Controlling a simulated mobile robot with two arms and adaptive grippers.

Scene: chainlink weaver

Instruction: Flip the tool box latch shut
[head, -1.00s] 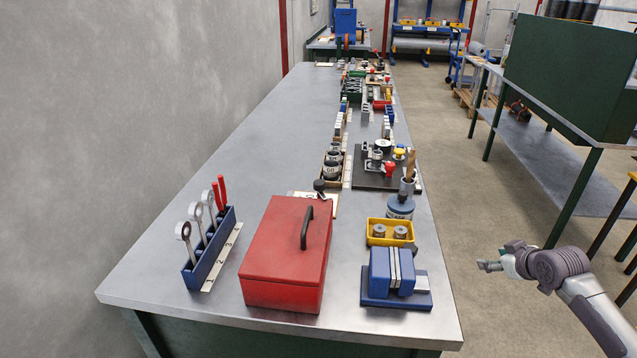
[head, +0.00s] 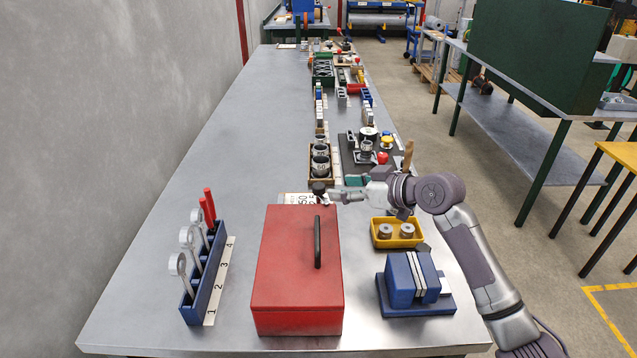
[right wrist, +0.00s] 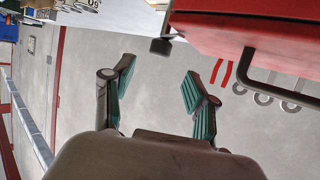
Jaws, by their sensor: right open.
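The red tool box (head: 285,275) sits on the near part of the bench with its lid down and a dark handle (head: 318,243) on top. A small dark piece (head: 319,188), seemingly the latch, sticks up at the box's far edge. It also shows in the right wrist view (right wrist: 160,46), beside the red box (right wrist: 250,28). My right gripper (head: 332,195) is just beyond the box's far right corner, close to the dark piece. In the right wrist view its fingers (right wrist: 162,88) are apart with nothing between them. Contact cannot be told. My left gripper is out of view.
A blue vise (head: 412,282) and a yellow tray (head: 397,234) stand right of the box, near my right arm. A blue rack (head: 205,275) with ring tools stands left. Round dark pieces in a wooden tray (head: 320,160) lie beyond.

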